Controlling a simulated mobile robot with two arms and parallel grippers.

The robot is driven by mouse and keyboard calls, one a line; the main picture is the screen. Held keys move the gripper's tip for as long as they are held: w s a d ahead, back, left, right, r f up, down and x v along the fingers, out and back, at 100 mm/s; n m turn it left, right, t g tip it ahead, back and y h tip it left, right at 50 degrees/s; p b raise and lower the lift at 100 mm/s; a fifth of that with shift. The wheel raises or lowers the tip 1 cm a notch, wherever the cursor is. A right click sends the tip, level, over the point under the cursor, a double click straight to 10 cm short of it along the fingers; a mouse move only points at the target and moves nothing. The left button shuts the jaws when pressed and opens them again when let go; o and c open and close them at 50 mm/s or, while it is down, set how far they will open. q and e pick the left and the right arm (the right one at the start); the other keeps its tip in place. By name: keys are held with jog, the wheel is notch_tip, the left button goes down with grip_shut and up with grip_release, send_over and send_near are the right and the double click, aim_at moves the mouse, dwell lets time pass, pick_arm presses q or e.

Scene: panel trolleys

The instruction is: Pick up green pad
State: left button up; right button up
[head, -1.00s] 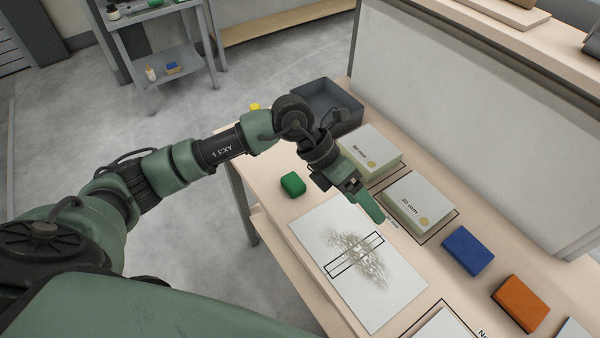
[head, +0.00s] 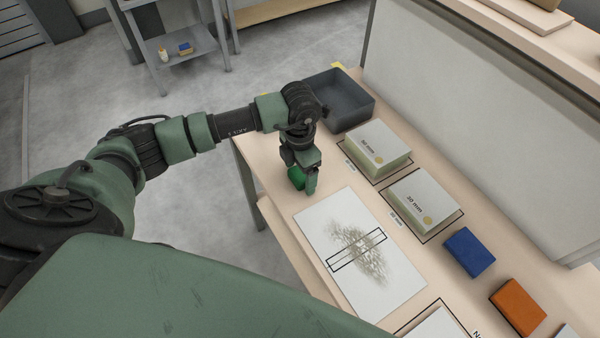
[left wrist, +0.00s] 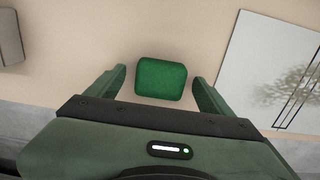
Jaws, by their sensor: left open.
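The green pad (head: 296,178) lies on the table near its left edge and is partly hidden behind my left gripper (head: 305,190) in the head view. In the left wrist view the whole top of the green pad (left wrist: 161,78) shows between the two fingers of my left gripper (left wrist: 160,82). The fingers are open, one on each side of the pad, with a gap on both sides. My right gripper is not in view.
A white panel (head: 365,255) with a grey smudge and a black outline lies beside the pad. Two labelled blocks (head: 378,148) (head: 425,200), a grey bin (head: 345,105), a blue pad (head: 469,252) and an orange pad (head: 518,306) are also on the table.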

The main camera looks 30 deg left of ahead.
aim_at(300, 173)
pick_arm(q)
jog(key=shift+f, duration=0.3)
jog(key=c, duration=1.4)
jog(key=shift+r, duration=0.2)
notch_tip(300, 173, up, 20)
jog(key=b, duration=0.2)
jog(key=shift+f+b, duration=0.15)
jog(key=shift+b, duration=0.25)
